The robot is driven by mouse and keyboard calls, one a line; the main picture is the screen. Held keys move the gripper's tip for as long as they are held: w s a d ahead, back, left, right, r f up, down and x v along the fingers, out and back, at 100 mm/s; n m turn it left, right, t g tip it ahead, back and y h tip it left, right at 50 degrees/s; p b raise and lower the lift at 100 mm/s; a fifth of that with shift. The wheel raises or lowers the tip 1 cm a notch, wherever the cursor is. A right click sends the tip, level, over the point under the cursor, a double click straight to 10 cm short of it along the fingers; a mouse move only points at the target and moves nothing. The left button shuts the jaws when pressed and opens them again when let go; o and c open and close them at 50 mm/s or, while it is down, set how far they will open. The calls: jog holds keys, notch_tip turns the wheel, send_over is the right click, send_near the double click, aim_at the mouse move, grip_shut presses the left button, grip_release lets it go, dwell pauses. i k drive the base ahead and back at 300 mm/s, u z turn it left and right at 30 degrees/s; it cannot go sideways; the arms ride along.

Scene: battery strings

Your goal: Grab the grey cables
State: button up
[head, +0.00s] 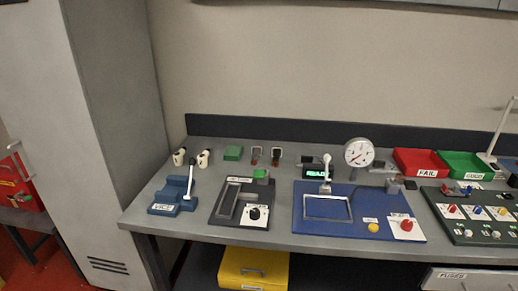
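I cannot make out any grey cables for certain in the head view. My gripper is not in view.
The bench holds a blue vice (170,207), a dark fixture (226,214), a blue panel (378,207), a round gauge (358,152), a red FAIL bin (425,173), a green bin (471,174) and a knob panel (468,236). A yellow box (240,268) sits below; a grey cabinet (115,130) stands left.

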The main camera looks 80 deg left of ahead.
aim_at(256, 154)
jog(key=u, duration=2.7)
